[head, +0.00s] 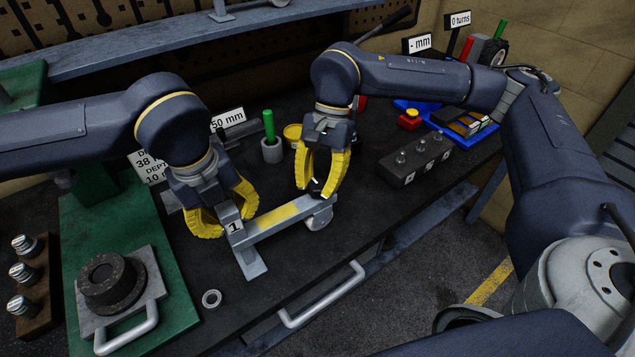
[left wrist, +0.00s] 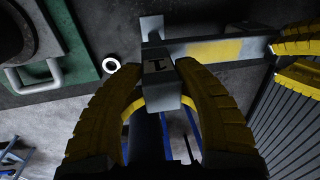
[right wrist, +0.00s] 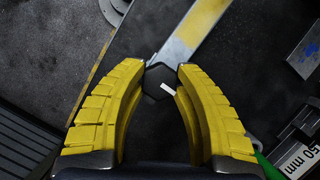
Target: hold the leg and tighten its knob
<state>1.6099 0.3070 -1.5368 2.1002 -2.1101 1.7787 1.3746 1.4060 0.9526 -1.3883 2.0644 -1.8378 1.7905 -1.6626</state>
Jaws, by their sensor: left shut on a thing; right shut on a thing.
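The grey leg has a long bar with a yellow stripe (head: 279,214), an upright end block marked 1 (head: 234,226) and a flat foot plate. It lies on the dark bench. My left gripper (head: 224,212) is shut on the end block, one yellow finger on each side, as the left wrist view shows on the block (left wrist: 160,88). The black knob (head: 315,187) is at the bar's other end, mostly hidden by fingers in the head view. My right gripper (head: 316,192) is shut on it from above. The right wrist view shows the six-sided knob (right wrist: 158,78) with a white mark between the fingertips.
A block with several studs (head: 415,158) and a blue tray (head: 480,135) stand to the right. A green-handled tool (head: 268,127) stands behind. A sign reads "0 turns" (head: 459,20).

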